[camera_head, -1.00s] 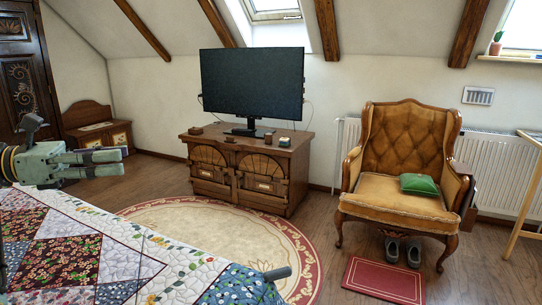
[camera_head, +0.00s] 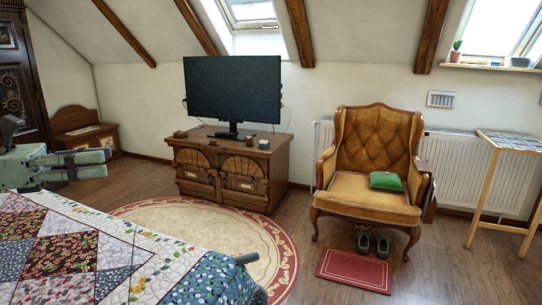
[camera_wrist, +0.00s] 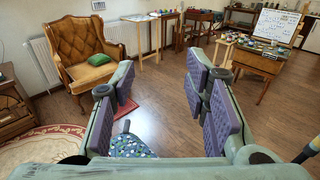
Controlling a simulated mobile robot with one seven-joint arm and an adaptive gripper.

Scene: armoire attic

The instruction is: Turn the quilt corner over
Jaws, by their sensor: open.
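The patchwork quilt (camera_head: 95,250) lies spread at the lower left of the head view, with a floral white border and a blue dotted corner (camera_head: 210,283) at its right end. In the wrist view a small piece of the blue dotted corner (camera_wrist: 130,146) shows low between the fingers. My gripper (camera_head: 108,163) is at the left edge of the head view, above the quilt's far edge and apart from the corner. In the wrist view its two padded fingers (camera_wrist: 160,90) stand wide apart with nothing between the pads.
An armchair (camera_head: 370,165) with a green cushion, shoes and a red mat (camera_head: 354,270) are to the right. Tables (camera_wrist: 245,65) stand further off. Bare wood floor lies between.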

